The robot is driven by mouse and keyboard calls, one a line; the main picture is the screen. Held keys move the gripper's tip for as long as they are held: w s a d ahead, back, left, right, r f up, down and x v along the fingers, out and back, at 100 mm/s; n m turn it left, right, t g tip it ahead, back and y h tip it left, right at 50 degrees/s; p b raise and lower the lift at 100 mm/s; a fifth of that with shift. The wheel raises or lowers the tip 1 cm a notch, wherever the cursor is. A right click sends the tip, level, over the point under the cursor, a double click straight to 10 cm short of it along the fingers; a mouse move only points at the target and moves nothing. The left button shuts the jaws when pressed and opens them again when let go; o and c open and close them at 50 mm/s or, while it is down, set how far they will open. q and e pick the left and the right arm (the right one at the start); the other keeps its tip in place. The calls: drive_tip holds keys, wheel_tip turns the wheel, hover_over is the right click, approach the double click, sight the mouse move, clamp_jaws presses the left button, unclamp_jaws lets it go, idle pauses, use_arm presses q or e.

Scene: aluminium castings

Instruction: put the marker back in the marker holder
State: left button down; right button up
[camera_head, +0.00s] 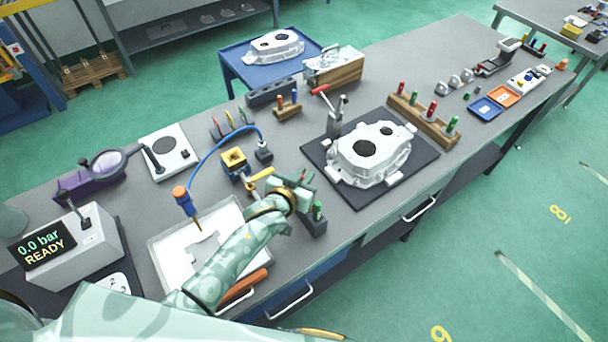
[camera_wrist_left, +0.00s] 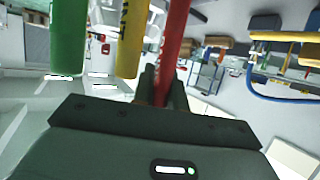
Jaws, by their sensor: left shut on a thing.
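My left gripper (camera_head: 303,187) is at the front edge of the bench, just behind a small dark block (camera_head: 315,226) that looks like the marker holder. A green marker (camera_head: 317,210) stands upright in that block. In the left wrist view the gripper (camera_wrist_left: 160,88) is shut on a red marker (camera_wrist_left: 174,45). A yellow marker (camera_wrist_left: 132,40) and the green marker (camera_wrist_left: 69,38) are beside it, roughly parallel; the red one is slightly tilted against them. The arm hides much of the block in the head view. I cannot tell whether the red marker's end touches the holder. My right gripper is not in view.
A white casting (camera_head: 370,152) lies on a dark mat (camera_head: 422,160) to the right. A white tray (camera_head: 160,262) is left of my arm. A blue hose (camera_head: 205,152) with an orange-topped tool (camera_head: 184,198) arches behind. A rack of coloured tools (camera_head: 232,127) stands farther back.

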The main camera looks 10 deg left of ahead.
use_arm(q)
drive_tip(key=shift+f+b, duration=0.95)
drive_tip(key=shift+f, duration=0.45)
drive_tip(key=c, duration=1.3)
unclamp_jaws()
drive_tip(key=shift+c, duration=0.2)
drive_tip(key=p+v, duration=0.3)
drive_tip(key=v, duration=1.3)
drive_tip(key=shift+r, duration=0.15)
drive_tip(key=shift+s, duration=0.15)
